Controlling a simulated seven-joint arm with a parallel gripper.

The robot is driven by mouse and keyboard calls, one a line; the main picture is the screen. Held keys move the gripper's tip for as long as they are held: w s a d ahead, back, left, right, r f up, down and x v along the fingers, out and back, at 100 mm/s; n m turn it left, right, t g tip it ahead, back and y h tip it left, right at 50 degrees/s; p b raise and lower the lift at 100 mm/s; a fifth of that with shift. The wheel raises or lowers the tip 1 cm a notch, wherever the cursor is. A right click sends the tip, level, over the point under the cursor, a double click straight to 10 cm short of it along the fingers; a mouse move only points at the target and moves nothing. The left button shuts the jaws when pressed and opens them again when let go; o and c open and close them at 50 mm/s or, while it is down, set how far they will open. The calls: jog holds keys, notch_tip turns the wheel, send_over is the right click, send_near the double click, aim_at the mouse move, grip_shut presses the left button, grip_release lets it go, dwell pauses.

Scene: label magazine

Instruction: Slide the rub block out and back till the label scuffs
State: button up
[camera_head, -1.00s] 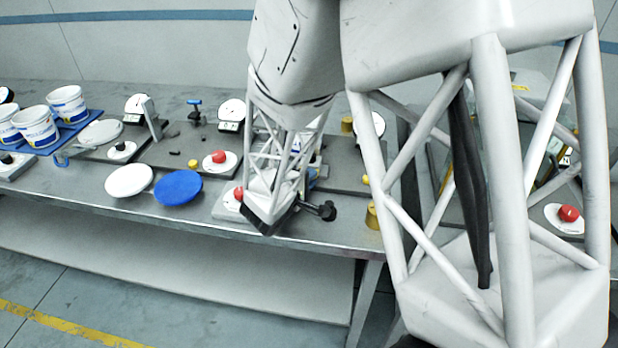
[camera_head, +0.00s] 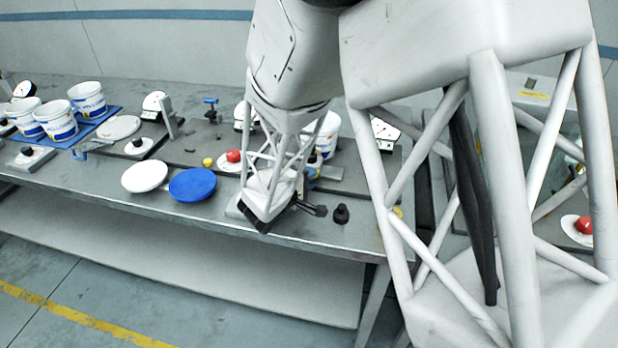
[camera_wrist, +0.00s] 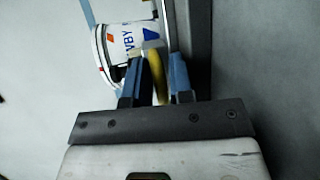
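My gripper (camera_head: 315,209) is low over the front of the bench, its dark fingers pointing right, beside a black knob (camera_head: 341,214). In the wrist view its two fingers (camera_wrist: 157,88) stand apart, with a yellow piece (camera_wrist: 156,76) seen between them. I see no firm grip on it. A white bucket with a blue and orange label (camera_wrist: 128,40) lies beyond the fingertips. A white bucket (camera_head: 328,134) also shows behind my arm in the head view. I cannot pick out the rub block for sure; my arm hides part of that station.
Several white buckets stand on a blue tray (camera_head: 98,123) at the left. A white disc (camera_head: 144,176) and a blue disc (camera_head: 192,185) lie near the front edge. A red button (camera_head: 233,156) and a yellow knob (camera_head: 208,162) are left of my arm.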

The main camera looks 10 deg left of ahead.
jog(key=shift+r, duration=0.2)
